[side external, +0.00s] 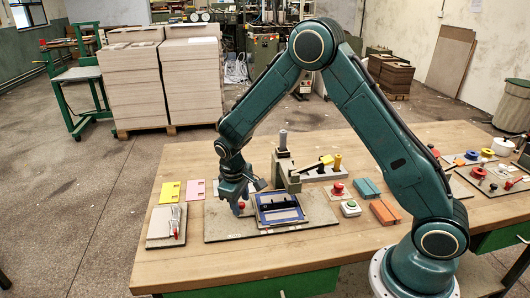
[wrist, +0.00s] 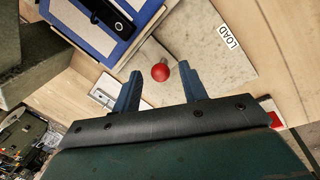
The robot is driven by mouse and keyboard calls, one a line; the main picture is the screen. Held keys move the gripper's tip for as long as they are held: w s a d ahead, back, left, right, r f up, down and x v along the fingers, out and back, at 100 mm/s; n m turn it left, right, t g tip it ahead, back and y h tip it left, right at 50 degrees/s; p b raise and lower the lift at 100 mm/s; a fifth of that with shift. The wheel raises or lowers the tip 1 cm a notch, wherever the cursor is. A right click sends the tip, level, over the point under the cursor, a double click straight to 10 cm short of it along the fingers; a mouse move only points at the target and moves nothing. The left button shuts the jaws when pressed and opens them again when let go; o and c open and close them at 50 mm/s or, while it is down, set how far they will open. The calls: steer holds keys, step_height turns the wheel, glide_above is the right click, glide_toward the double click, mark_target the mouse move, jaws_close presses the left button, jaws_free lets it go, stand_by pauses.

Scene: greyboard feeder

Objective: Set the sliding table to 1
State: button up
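The sliding table (side external: 280,208) is a blue-framed plate with a pale top and a black bar, on a grey base board (side external: 225,229). It also shows at the upper left of the wrist view (wrist: 75,33). Its red ball knob (wrist: 160,72) sticks out from one side over the board. A LOAD label (wrist: 229,37) is on the board; I cannot read a number. My gripper (side external: 239,203) points down at the knob's side of the table. In the wrist view its two fingers are apart, with the knob between their tips and a gap on each side.
A clamp on a plate (side external: 165,222) stands to the left, near yellow (side external: 170,192) and pink cards (side external: 195,188).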

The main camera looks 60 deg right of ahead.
stand_by(0.3)
step_height(320, 180, up, 14)
steer(key=a, duration=0.2)
steer(key=shift+s+a+f, duration=0.2)
steer(key=shift+s+a, duration=0.1)
stand_by(0.5)
steer(key=s+d+r+m+t+y, duration=0.1)
steer(key=s+d+r+t, duration=0.15)
steer(key=s+r, duration=0.95)
steer(key=s+a+m+t+y, duration=0.1)
steer(key=s+t, duration=0.1)
steer(key=s, duration=1.3)
steer(key=shift+s+a+t, duration=0.25)
steer(key=shift+a+t, duration=0.05)
steer(key=shift+t, duration=0.05)
